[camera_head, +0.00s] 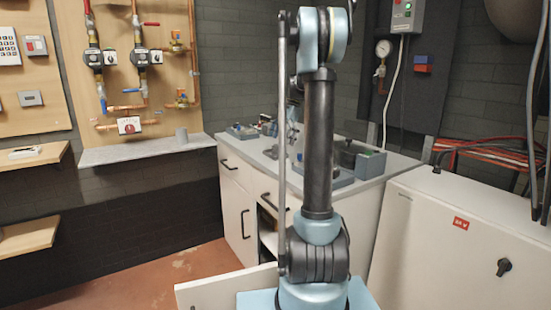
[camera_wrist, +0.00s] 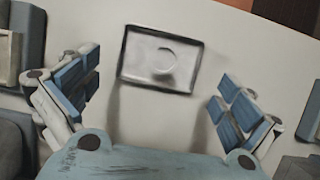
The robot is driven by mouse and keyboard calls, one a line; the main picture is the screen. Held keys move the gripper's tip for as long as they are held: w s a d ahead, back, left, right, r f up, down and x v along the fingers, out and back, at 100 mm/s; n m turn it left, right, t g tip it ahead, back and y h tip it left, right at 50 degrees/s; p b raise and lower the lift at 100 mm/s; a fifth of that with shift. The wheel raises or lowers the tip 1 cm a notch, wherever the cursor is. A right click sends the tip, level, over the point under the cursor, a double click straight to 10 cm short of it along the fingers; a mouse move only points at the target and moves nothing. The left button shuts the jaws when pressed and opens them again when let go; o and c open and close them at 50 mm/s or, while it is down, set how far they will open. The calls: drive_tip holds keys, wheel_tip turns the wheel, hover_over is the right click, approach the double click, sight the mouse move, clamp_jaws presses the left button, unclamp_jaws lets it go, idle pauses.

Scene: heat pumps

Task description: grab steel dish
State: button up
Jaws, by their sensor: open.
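A shallow rectangular steel dish (camera_wrist: 140,68) with a dark rim and a rounded mark in its middle lies on a pale surface in the wrist view. My gripper (camera_wrist: 158,72) is open, with one blue-padded finger on the left and one on the right of the dish. The fingers look apart from the dish, and nothing is between them in their grip. In the head view my arm stands in front of the white cabinet, and I cannot make out the dish there.
The white cabinet's worktop (camera_head: 232,141) holds tools and a dark grey bin (camera_head: 369,164) beside my arm. An open cabinet door (camera_head: 225,288) juts out at lower front. A white box (camera_head: 455,240) stands right.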

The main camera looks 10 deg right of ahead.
sight(277, 148)
drive_tip(key=shift+x, duration=2.2)
drive_tip(key=shift+w, duration=0.2)
drive_tip(key=c, duration=0.9)
drive_tip(key=shift+c, duration=0.2)
